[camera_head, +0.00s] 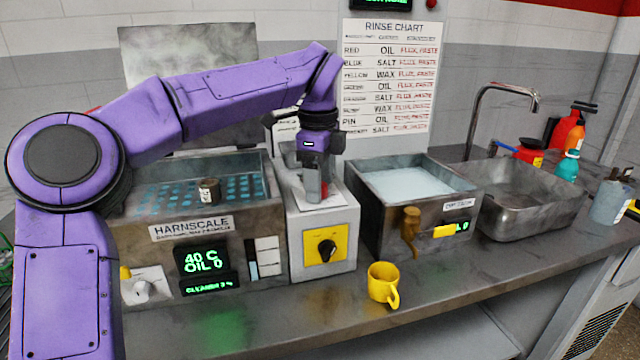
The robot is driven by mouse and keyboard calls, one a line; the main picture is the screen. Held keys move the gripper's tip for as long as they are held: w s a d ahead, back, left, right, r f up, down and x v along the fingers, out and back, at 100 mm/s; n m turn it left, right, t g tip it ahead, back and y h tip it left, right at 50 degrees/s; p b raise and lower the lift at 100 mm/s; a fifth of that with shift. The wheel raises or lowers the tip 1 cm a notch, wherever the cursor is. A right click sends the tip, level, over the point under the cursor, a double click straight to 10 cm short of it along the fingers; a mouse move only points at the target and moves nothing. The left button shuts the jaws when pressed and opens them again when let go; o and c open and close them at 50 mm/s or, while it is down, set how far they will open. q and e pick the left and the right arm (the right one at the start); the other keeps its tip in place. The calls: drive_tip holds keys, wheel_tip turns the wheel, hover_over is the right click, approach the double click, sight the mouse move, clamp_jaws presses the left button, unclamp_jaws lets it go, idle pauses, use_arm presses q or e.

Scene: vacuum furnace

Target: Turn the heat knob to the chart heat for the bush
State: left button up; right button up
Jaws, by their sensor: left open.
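My left gripper (317,190) points down at the top of the grey middle unit, with its jaws open. Something red shows by its fingertips; I cannot tell what it is. A black knob (327,250) sits on a yellow plate on that unit's front, below the gripper. No label shows which knob is for heat. My right gripper is out of view.
A wall RINSE CHART (391,80) lists oil, salt and wax rows. A liquid-filled tank (365,215) with a brown tap (410,231) and a steel sink (530,220) stand right. A yellow mug (382,284) is near the front edge. Bottles (566,166) stand behind the sink.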

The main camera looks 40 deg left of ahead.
use_arm(q)
drive_tip(key=shift+s+r, duration=0.25)
drive_tip(key=shift+s, duration=0.35)
drive_tip(key=shift+w+f, duration=0.1)
drive_tip(key=shift+w, duration=0.05)
drive_tip(key=c, duration=1.1)
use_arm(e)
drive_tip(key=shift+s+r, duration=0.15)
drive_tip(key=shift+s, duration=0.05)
